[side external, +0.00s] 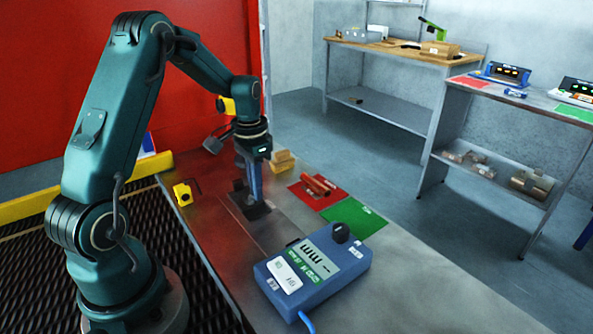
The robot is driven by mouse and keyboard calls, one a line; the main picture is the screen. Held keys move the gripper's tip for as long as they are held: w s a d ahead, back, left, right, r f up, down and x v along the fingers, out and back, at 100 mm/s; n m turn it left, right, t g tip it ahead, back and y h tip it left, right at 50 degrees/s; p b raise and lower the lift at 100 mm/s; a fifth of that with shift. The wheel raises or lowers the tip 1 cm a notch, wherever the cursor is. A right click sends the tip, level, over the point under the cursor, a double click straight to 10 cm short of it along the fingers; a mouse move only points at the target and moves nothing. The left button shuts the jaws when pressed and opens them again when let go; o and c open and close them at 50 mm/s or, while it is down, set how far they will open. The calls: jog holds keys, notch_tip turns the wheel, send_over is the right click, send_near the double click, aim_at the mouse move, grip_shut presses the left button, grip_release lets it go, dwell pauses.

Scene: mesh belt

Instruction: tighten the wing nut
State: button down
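My gripper (254,196) points straight down over a dark square plate (262,212) on the grey table. Its fingertips are low, at or just above the plate. The fingers look narrow and partly overlap from this side, so I cannot tell whether they are open or shut. I cannot make out the wing nut. A small grey shape shows beside the fingers, too small and blurred to name.
A blue meter box (318,284) with a black knob stands front right of my gripper. A red mat (303,198) with reddish-brown rods and a green mat (372,221) lie right. Yellow blocks (283,163) stand behind, and a yellow item (182,194) left. The table's front right is clear.

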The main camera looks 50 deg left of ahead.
jog(key=shift+s+f, duration=0.2)
jog(key=shift+s, duration=0.15)
dwell(0.5)
jog(key=shift+n, duration=0.5)
jog(key=c, duration=0.9)
grip_release()
jog(key=shift+c, duration=0.2)
jog(key=shift+w, duration=0.15)
jog(key=shift+r, duration=0.1)
